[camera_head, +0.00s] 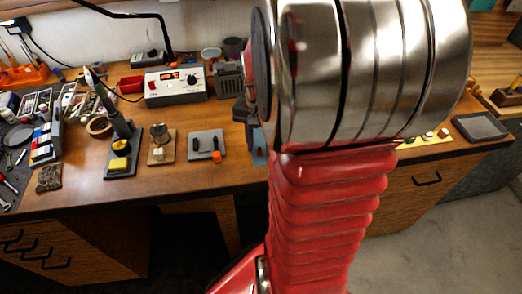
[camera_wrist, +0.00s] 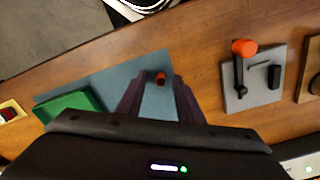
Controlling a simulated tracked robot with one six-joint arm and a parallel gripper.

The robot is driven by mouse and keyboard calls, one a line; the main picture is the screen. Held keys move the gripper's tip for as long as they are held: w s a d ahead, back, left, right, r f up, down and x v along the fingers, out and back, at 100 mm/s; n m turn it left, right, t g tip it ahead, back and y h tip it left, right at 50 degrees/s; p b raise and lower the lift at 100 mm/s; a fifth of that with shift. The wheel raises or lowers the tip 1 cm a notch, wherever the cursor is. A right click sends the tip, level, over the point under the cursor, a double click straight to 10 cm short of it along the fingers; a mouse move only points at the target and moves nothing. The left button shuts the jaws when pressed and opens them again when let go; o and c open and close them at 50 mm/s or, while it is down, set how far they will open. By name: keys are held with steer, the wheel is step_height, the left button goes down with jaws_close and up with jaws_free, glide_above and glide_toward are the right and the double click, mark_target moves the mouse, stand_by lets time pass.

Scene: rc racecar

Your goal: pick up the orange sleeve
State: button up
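The orange sleeve (camera_wrist: 160,78) is a small reddish-orange cylinder on a blue-grey mat (camera_wrist: 100,84) in the wrist view. My gripper (camera_wrist: 160,88) is open, with its two dark fingers on either side of the sleeve in the picture. I see a gap between each finger and the sleeve; the height of the fingertips above the mat is hard to tell. In the head view my own arm hides the sleeve, and only a strip of the mat (camera_head: 259,146) shows.
A green tray (camera_wrist: 72,108) lies on the mat left of my gripper. A grey plate with an orange-knobbed lever (camera_wrist: 250,84) stands to the right. In the head view a soldering station (camera_head: 176,86) and several small fixtures occupy the wooden bench (camera_head: 190,180).

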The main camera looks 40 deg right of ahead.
steer(key=shift+f, duration=0.4)
jaws_close()
stand_by(0.4)
